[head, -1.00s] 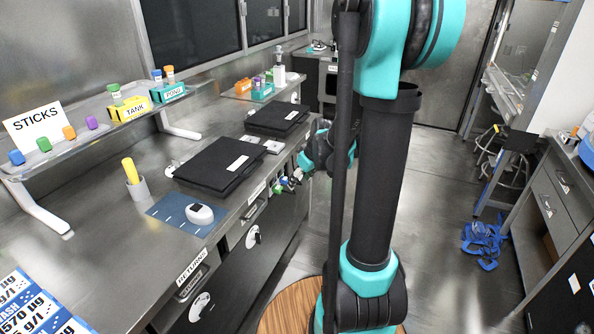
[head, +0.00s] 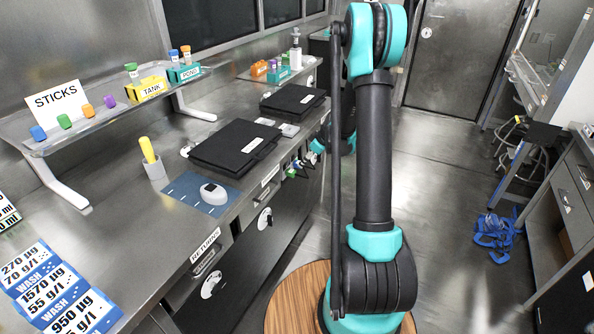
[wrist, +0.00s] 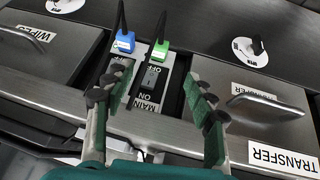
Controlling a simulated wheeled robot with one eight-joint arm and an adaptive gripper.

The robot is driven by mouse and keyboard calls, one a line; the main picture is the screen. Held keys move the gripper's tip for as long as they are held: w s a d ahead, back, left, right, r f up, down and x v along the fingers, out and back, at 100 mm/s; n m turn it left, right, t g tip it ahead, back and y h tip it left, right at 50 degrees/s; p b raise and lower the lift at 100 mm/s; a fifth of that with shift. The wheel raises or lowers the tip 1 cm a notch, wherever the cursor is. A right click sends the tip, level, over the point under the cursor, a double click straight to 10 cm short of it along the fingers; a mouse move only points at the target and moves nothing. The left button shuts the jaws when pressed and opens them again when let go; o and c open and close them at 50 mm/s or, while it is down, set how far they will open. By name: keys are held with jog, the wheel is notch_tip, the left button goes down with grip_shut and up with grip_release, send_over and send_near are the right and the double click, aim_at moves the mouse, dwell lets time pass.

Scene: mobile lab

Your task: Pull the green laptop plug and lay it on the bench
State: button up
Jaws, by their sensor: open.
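The green plug (wrist: 159,50) sits upright in a grey socket panel (wrist: 150,82) in the wrist view, with a black cord rising from it. A blue plug (wrist: 124,43) sits just left of it. My open, empty gripper (wrist: 153,92) points at the panel, its fingertips on either side and nearer the camera than the green plug. No contact with the plug shows. In the head view the green plug (head: 291,172) is small at the bench front, and my gripper is mostly hidden behind my arm. The steel bench (head: 125,225) runs along the left.
Two closed black laptops (head: 235,147) (head: 293,99) lie on the bench. A blue mat (head: 178,189) carries a white device (head: 213,193). A cup (head: 155,170) holds a yellow item. Drawers flank the panel, one labelled TRANSFER (wrist: 268,120). Bare bench shows at the front left.

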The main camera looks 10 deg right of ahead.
aim_at(296, 174)
jog(key=x, duration=1.3)
jog(key=shift+a+f, duration=0.1)
jog(key=shift+f, duration=0.05)
jog(key=shift+c, duration=0.4)
jog(key=c, duration=1.2)
jog(key=shift+s+d, duration=0.25)
jog(key=shift+d, duration=0.2)
grip_shut()
jog(key=shift+s+d, duration=0.9)
jog(key=shift+d, duration=0.3)
